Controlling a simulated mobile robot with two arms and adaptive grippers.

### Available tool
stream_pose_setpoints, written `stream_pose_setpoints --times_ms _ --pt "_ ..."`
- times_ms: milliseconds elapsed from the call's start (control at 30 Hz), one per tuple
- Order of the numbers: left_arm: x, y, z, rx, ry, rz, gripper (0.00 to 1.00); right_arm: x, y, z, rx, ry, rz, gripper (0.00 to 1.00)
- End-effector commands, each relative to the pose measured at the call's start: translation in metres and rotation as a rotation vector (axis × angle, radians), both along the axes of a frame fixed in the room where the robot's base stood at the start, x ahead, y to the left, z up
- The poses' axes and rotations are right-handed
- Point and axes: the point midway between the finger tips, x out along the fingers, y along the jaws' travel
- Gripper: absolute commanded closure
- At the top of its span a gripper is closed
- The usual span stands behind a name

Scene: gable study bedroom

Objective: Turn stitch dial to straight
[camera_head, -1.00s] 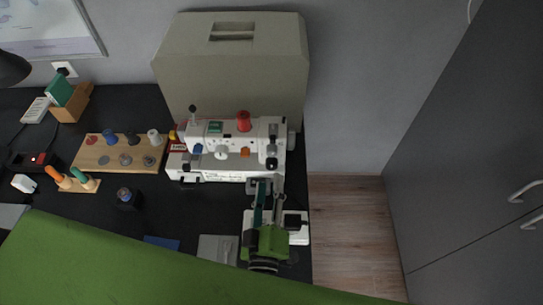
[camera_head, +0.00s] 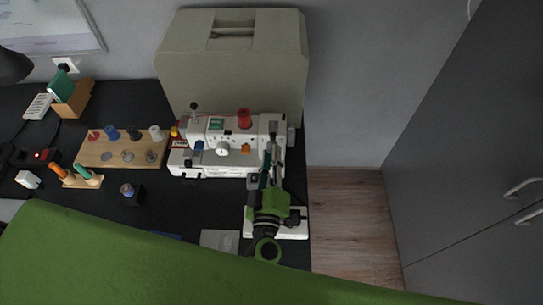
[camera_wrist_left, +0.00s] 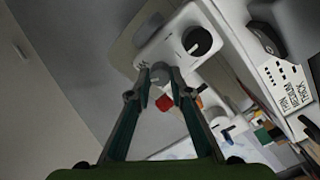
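A white sewing machine (camera_head: 215,160) stands on the black desk. Its column at the right end carries two round knobs, one above the other. The upper grey knob (camera_wrist_left: 160,73) shows between my left fingertips in the left wrist view. The lower dark knob (camera_wrist_left: 198,41) is beside them, and my gripper covers it in the head view. An orange dial (camera_head: 246,148) and a white dial (camera_head: 222,149) sit farther left on the front. I cannot read any dial marks. My left gripper (camera_head: 273,150) is open at the column; contact with the grey knob cannot be told. My right gripper is not in view.
A red spool (camera_head: 244,118) stands on top of the machine. A beige case (camera_head: 232,65) is behind it. A wooden spool board (camera_head: 95,155) and a small dark pot (camera_head: 130,194) are to the left. Wooden floor (camera_head: 350,230) is clear on the right.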

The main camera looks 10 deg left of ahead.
Motion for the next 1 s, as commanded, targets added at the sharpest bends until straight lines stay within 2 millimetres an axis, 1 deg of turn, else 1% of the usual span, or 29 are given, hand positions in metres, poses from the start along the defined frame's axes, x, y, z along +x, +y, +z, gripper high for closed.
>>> stream_pose_setpoints --times_ms 267,467,667,1000 --pt "0.000 0.000 -0.001 -0.012 -0.002 0.000 1.00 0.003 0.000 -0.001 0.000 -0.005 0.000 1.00" --pt "0.000 0.000 -0.001 -0.082 -0.016 0.000 1.00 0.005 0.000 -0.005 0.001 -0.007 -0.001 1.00" --pt "0.000 -0.001 -0.003 -0.223 -0.044 -0.001 1.00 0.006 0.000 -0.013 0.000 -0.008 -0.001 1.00" --pt "0.000 -0.001 -0.003 -0.537 -0.108 0.000 1.00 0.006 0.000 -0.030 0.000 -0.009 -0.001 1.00"
